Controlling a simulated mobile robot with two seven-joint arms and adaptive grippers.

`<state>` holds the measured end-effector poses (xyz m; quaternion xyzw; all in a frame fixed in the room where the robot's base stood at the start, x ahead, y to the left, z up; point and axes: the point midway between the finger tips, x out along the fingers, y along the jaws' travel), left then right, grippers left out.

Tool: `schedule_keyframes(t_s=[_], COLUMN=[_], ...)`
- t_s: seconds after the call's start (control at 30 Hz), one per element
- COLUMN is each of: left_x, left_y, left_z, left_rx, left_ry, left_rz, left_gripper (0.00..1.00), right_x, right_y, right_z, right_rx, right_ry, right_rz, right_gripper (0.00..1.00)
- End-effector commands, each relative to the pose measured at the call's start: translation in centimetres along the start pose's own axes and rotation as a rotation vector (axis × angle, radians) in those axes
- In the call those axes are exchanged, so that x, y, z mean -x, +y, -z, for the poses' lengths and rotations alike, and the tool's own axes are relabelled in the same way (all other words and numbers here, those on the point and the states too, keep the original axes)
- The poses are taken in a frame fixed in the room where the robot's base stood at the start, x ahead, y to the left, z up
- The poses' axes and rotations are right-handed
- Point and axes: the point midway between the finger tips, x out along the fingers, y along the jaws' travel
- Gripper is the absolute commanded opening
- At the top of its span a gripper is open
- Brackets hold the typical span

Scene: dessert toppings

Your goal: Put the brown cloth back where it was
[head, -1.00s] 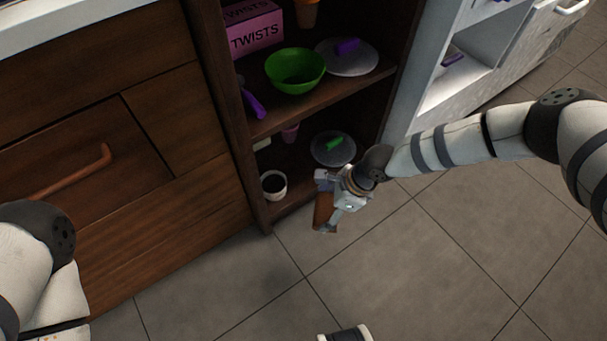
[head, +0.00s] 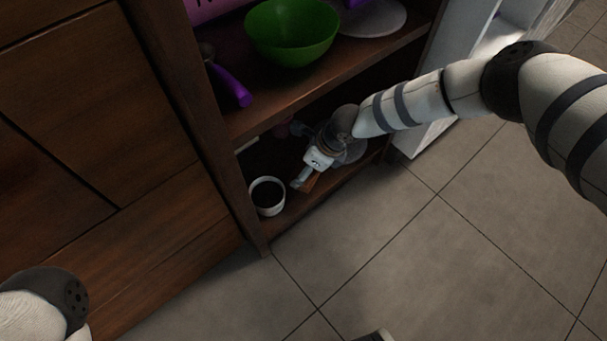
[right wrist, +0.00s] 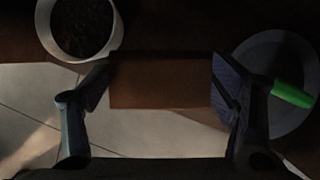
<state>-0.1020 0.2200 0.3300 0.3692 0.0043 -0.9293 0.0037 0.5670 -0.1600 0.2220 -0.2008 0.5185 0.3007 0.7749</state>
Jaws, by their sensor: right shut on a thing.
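The brown cloth (right wrist: 160,82) is a flat brown rectangle between the two fingers of my right gripper (right wrist: 158,88), seen in the right wrist view. In the head view my right gripper (head: 306,180) is inside the front of the lower shelf, shut on the cloth. Only a small brown part of the cloth (head: 310,184) shows there, below the fingers. Of my left arm, only a link shows at the lower left; its gripper is out of view.
A white cup with dark contents (head: 267,196) stands on the lower shelf, left of the gripper; it also shows in the right wrist view (right wrist: 51,43). A grey plate (right wrist: 270,55) with a green-handled thing (right wrist: 293,94) is to the right. The upper shelf (head: 240,122) with a green bowl (head: 292,38) is above.

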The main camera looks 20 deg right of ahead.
Motion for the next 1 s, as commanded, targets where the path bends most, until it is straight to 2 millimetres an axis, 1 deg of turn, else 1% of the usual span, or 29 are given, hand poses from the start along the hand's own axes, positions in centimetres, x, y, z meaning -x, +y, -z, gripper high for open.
schedule_keyframes(t_s=[0.03,0.23,0.3,0.43,0.47,0.5,0.63,0.77,0.8,0.87,1.0], left_x=[-0.9,-1.6,-2.3,-2.8,-2.9,-2.8,-2.7,-2.9,-2.9,-2.8,-2.8], left_y=[0.0,-0.1,-0.2,-0.1,-0.1,-0.1,-0.1,-0.1,-0.1,-0.1,-0.1], left_z=[0.4,0.5,0.8,1.2,1.2,1.2,1.1,1.3,1.3,1.2,1.2], left_rx=[-0.001,-0.004,-0.005,-0.008,-0.008,-0.008,-0.008,-0.009,-0.009,-0.009,-0.009], left_ry=[-0.020,-0.045,-0.062,-0.071,-0.071,-0.071,-0.069,-0.072,-0.071,-0.070,-0.070], left_rz=[0.001,0.003,0.004,0.004,0.004,0.004,0.004,0.003,0.003,0.003,0.003], left_gripper=[0.40,0.40,0.40,0.40,0.40,0.40,0.40,0.40,0.40,0.40,0.40], right_x=[-1.4,-2.4,-3.4,-5.6,-5.7,-5.6,-5.4,-5.8,-5.7,-5.7,-5.7], right_y=[-0.6,-1.8,-2.4,-2.1,-2.2,-2.2,-2.2,-2.2,-2.2,-2.2,-2.2], right_z=[0.3,0.2,0.4,1.4,1.4,1.3,1.2,1.4,1.4,1.4,1.4], right_rx=[-0.004,-0.001,-0.002,-0.001,-0.001,0.000,0.001,0.001,0.001,0.001,0.001], right_ry=[0.001,-0.001,0.000,0.001,-0.001,-0.002,-0.003,-0.002,-0.002,-0.002,-0.002], right_rz=[-0.001,0.001,0.000,-0.001,0.000,0.001,0.002,0.001,0.001,0.001,0.001], right_gripper=[0.52,0.52,0.52,0.52,0.52,0.49,0.48,0.48,0.85,0.99,0.99])
